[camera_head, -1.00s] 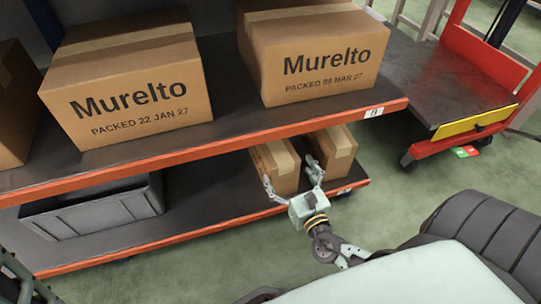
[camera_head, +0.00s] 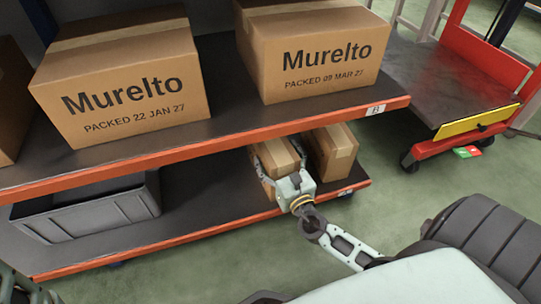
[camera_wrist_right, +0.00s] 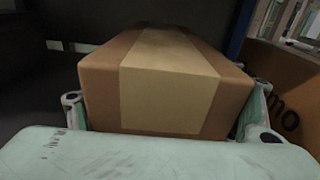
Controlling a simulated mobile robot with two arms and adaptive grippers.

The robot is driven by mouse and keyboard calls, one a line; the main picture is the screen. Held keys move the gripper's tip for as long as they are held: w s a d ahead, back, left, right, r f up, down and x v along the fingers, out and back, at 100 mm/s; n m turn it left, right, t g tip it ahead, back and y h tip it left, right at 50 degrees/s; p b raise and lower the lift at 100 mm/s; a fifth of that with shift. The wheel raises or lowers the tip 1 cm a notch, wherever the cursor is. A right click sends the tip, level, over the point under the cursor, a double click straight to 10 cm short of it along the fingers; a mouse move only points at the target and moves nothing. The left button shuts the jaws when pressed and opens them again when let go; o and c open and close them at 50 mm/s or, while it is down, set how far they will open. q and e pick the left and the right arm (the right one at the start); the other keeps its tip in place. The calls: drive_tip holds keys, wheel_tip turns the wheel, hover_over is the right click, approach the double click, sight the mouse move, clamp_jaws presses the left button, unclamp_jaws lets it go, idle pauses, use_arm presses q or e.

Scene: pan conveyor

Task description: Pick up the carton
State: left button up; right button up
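A small brown carton (camera_head: 277,157) with a paler tape strip sits on the lower shelf, its upper part hidden under the upper shelf edge. My right gripper (camera_head: 279,164) is at its near end, with one finger along each side. In the right wrist view the carton (camera_wrist_right: 165,90) fills the middle between the two fingers. The fingers are spread about its width; firm contact does not show.
Another small carton (camera_head: 334,150) stands close to the right on the lower shelf (camera_head: 215,190). A grey crate (camera_head: 90,213) is at the left. Large cartons (camera_head: 125,80) (camera_head: 312,58) sit on the upper shelf, whose orange edge (camera_head: 230,142) overhangs. A red cart (camera_head: 470,120) stands at the right.

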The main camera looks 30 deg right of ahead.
drive_tip(key=c, duration=1.1)
drive_tip(key=shift+r, duration=0.1)
drive_tip(key=shift+c, duration=0.7)
drive_tip(key=shift+r, duration=0.1)
